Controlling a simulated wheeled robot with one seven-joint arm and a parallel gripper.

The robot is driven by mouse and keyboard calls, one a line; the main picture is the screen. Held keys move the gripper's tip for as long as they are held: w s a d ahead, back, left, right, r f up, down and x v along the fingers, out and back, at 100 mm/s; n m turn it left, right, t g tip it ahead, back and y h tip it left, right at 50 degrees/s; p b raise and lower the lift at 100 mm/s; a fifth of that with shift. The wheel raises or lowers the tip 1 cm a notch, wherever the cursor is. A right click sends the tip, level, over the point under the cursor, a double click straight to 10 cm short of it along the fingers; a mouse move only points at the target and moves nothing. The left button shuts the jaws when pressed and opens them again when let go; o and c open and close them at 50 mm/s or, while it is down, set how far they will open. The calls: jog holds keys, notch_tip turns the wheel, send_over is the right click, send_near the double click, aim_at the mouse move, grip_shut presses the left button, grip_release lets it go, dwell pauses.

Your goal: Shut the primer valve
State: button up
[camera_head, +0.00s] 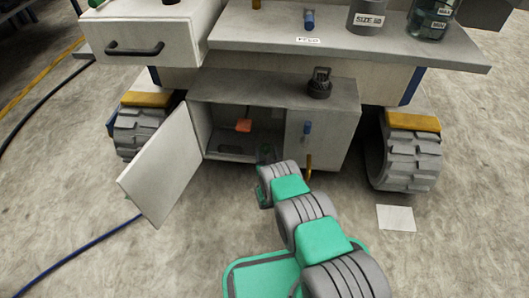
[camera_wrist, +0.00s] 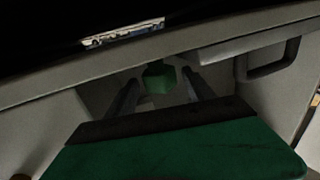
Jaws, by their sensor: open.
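I cannot tell for certain which part is the primer valve. A small blue lever (camera_head: 307,128) is upright on the front panel of the low grey cabinet (camera_head: 345,95), above a brass-coloured pipe or hook (camera_head: 308,166). My gripper (camera_head: 265,151) is at the cabinet's open compartment, low and left of the blue lever, partly hidden by my arm. In the wrist view my gripper (camera_wrist: 160,84) is open, its two dark fingers apart. A small green block (camera_wrist: 159,77) shows between or just beyond the fingers; contact cannot be told.
The cabinet door (camera_head: 163,168) stands open to the left. An orange item (camera_head: 243,126) is inside the compartment. Treaded wheels (camera_head: 408,155) flank the cabinet. In the wrist view a handle (camera_wrist: 272,65) is at right.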

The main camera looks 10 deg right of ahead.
jog(key=shift+c, duration=0.4)
grip_shut()
jog(key=shift+w+a+f+h, duration=0.1)
jog(key=shift+a+f+h, duration=0.05)
jog(key=shift+a+h, duration=0.2)
jog(key=m+h, duration=0.1)
jog(key=m+h+b, duration=0.1)
jog(key=shift+a+f+g+h, duration=0.1)
jog(key=shift+f+g+h, duration=0.15)
jog(key=shift+g+h, duration=0.1)
jog(key=shift+r+m+h+b, duration=0.1)
jog(key=shift+m+h+b, duration=0.25)
jog(key=shift+m+h, duration=0.3)
jog(key=shift+r+m+g+h, duration=0.3)
jog(key=shift+m+g+h, duration=0.3)
jog(key=shift+h, duration=0.45)
jog(key=shift+c, duration=0.8)
grip_release()
jog(key=shift+o, duration=1.2)
jog(key=shift+d, duration=0.2)
